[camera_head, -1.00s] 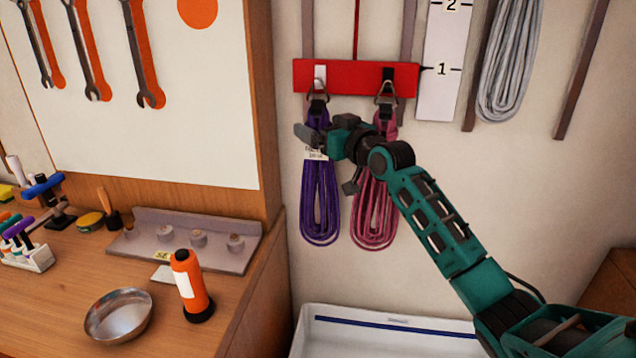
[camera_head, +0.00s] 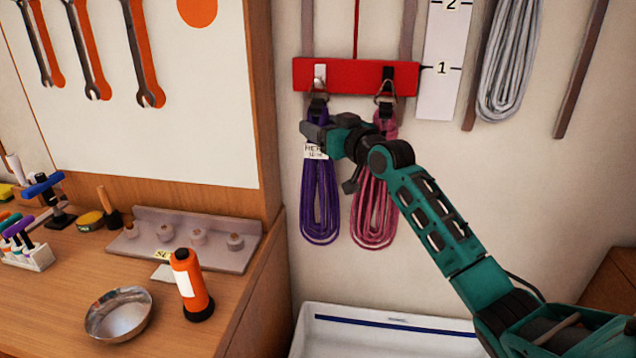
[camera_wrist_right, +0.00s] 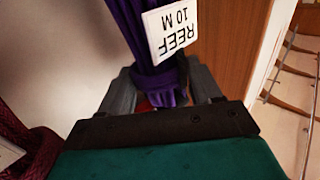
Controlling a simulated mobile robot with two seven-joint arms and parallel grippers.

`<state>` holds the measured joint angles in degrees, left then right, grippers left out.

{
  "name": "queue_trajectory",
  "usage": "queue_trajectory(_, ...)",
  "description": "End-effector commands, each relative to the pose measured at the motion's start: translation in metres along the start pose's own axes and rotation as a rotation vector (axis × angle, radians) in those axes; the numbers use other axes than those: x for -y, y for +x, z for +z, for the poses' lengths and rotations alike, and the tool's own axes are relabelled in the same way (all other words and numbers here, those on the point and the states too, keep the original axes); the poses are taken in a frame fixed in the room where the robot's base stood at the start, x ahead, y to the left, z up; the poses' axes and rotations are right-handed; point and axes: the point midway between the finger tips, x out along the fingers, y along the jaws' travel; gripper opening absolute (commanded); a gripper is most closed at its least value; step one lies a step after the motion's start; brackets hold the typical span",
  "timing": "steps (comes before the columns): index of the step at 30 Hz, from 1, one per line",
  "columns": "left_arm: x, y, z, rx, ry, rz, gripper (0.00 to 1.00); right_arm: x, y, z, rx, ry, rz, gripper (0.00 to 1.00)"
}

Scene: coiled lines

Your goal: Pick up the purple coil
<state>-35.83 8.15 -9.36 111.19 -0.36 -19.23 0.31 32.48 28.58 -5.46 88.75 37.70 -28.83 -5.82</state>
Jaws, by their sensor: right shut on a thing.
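The purple coil (camera_head: 320,205) hangs in long loops from a hook on the red rail (camera_head: 350,78). Its white tag (camera_wrist_right: 176,30) reads "REEF 10 M" in the right wrist view. My right gripper (camera_head: 318,131) reaches in from the right across the upper part of the coil. In the wrist view its fingers (camera_wrist_right: 163,90) sit on both sides of the purple strands, shut on them. The coil's ring still appears to be at the hook. My left gripper is not in view.
A pink coil (camera_head: 372,215) hangs close to the right, partly behind my right gripper. A white tray (camera_head: 390,343) lies below. A grey coil (camera_head: 508,65) hangs at the upper right. The bench at left holds an orange flashlight (camera_head: 189,285) and a metal bowl (camera_head: 119,314).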

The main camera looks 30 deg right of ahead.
Motion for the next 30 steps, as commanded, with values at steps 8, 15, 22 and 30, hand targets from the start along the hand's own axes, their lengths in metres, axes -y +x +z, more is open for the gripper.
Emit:
queue_trajectory(8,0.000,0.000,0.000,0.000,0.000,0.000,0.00,0.000,0.000,0.000,0.001,0.000,0.000,0.00)
queue_trajectory(15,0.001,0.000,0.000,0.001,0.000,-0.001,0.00,0.000,0.000,-0.003,-0.006,-0.001,0.000,0.00)
queue_trajectory(22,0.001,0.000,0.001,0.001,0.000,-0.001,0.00,0.000,0.000,-0.006,-0.007,-0.001,0.000,0.00)
queue_trajectory(30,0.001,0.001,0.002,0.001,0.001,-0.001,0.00,0.004,-0.004,-0.017,-0.006,-0.001,-0.002,0.00)
